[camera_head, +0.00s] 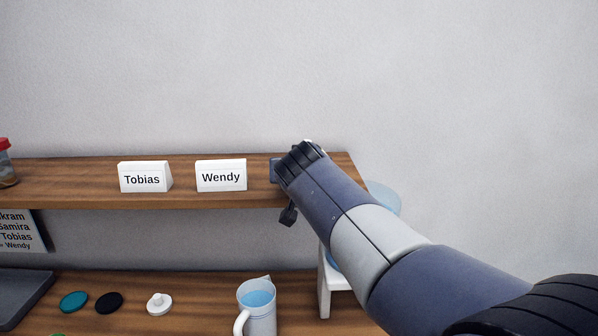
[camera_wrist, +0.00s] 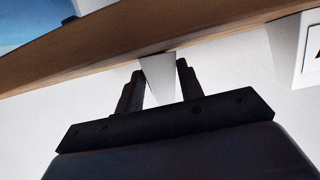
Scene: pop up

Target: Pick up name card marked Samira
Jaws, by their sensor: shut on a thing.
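My gripper (camera_wrist: 160,69) is shut on a white name card (camera_wrist: 158,82) in the wrist view. The card shows edge-on as a narrow wedge between the two dark fingers, near the shelf edge; its lettering does not show. Whether it touches the shelf I cannot tell. Two other white cards stand on the shelf, Tobias (camera_head: 143,178) and Wendy (camera_head: 221,176). No standing card marked Samira is readable.
The wooden shelf (camera_head: 90,190) runs along the wall. A red-lidded jar (camera_head: 5,165) stands at its left. Below are a name list (camera_head: 22,231), a white pitcher (camera_head: 258,312), coloured discs (camera_head: 74,301) and a dark tray (camera_head: 20,295). A white stand (camera_head: 325,285) is beneath my arm.

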